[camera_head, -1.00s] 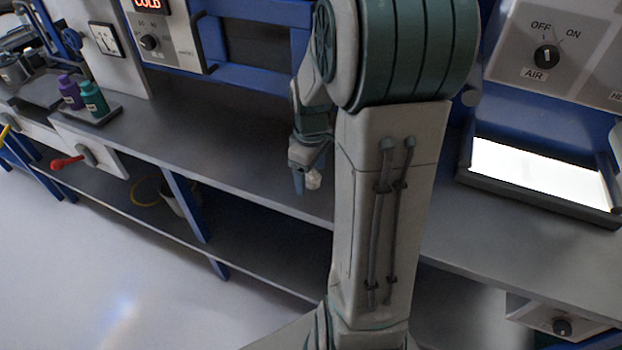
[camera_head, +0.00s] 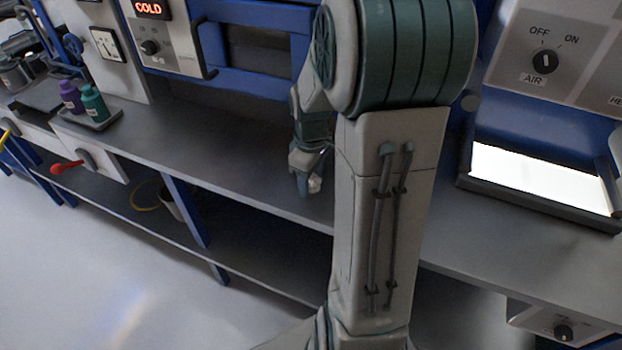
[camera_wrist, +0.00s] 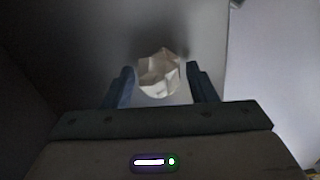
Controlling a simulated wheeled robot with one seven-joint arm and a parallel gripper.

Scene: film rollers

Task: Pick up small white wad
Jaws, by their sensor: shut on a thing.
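The small white wad (camera_wrist: 160,75) is a crumpled, off-white lump between the two fingers of my gripper (camera_wrist: 163,82) in the wrist view. My gripper is shut on it. In the head view the wad (camera_head: 315,185) shows at the tip of my gripper (camera_head: 307,184), in front of the grey bench top (camera_head: 225,150). Part of my gripper and arm is hidden behind my nearer arm link. I cannot tell exactly how high the wad is above the bench.
A purple bottle (camera_head: 71,97) and a teal bottle (camera_head: 94,103) stand on a small tray at the left. A lit white panel (camera_head: 540,178) is at the right. A lower shelf (camera_head: 255,250) holds a bin (camera_head: 172,203). The bench near my gripper looks clear.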

